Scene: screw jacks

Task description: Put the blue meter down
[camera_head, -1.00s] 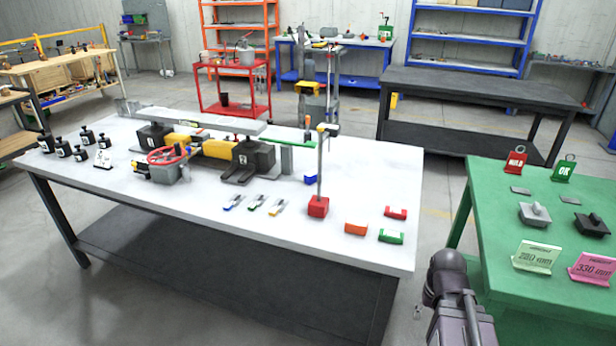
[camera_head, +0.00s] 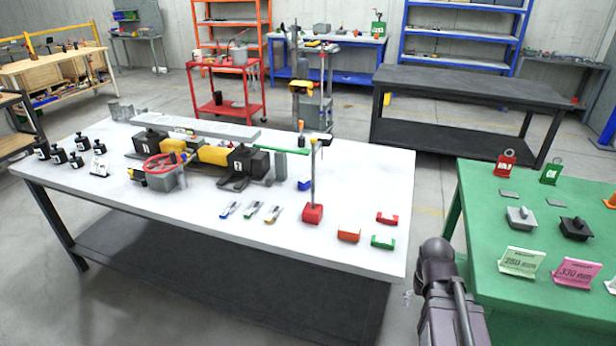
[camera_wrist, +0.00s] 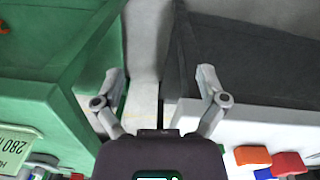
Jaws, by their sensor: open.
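My gripper (camera_wrist: 161,88) is open in the wrist view. Its two fingers are spread wide with nothing between them, over the floor gap between the green table and the white-topped table. In the head view my arm hangs at the white table's right front corner, and the fingers are not clearly visible. No blue meter is clearly identifiable. A small silver tool with a blue part (camera_head: 230,210) lies on the white table (camera_head: 330,245), beside similar green and yellow ones. It is too small to tell whether it is the meter.
A green table (camera_head: 475,230) at the right carries two sign cards and grey and black lidded pieces. The jack assembly (camera_head: 210,155) sits further left.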

